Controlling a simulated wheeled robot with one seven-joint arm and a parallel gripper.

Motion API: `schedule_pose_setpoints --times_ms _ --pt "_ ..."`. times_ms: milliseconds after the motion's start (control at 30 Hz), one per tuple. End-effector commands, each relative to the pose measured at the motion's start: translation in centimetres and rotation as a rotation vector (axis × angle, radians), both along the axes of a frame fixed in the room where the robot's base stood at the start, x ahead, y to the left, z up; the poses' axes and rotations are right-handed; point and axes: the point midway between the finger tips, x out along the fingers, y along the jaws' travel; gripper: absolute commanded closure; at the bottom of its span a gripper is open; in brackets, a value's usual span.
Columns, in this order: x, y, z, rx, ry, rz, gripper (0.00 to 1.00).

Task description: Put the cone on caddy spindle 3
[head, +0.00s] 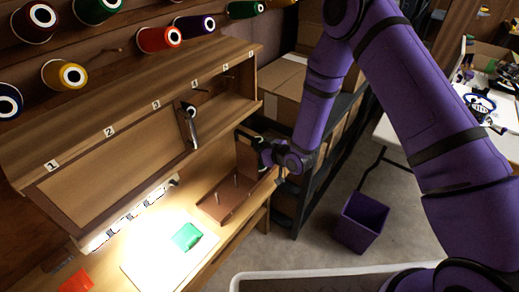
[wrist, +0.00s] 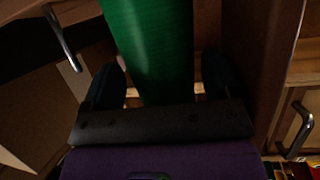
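A green cone (wrist: 155,50) lies between the two fingers of my gripper (wrist: 163,80) in the wrist view, its length running away from the palm. The fingers flank it closely, and it appears gripped. In the head view my gripper (head: 262,152) is just off the right end of the wooden cabinet, above the caddy; the cone is mostly hidden there. The caddy (head: 212,209) is a brown tray with several thin upright spindles, standing on the bench below and left of my gripper. Its spindles look bare, and I cannot read spindle numbers.
The long cabinet (head: 85,200), labelled with numbers along its top, stands close left of my gripper. Coloured thread cones (head: 160,39) hang on the wall. A shelf with cardboard boxes (head: 285,75) is behind. A purple bin (head: 362,222) stands on the floor. A lit sheet (head: 150,262) lies on the bench.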

Motion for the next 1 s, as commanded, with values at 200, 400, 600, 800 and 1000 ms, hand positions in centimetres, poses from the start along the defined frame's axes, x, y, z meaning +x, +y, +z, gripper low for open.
schedule_pose_setpoints --times_ms 200,400,600,800,1000 --pt "-0.2 -0.2 0.1 -0.001 0.001 0.000 0.16" --pt "-1.8 -1.9 1.1 -0.001 0.002 -0.003 0.16" --pt "-4.3 -4.5 2.5 -0.001 0.002 -0.002 0.16" --pt "-6.2 -6.3 3.6 0.000 0.001 -0.001 0.16" --pt "-7.0 -7.1 4.1 0.000 0.000 0.000 0.16"
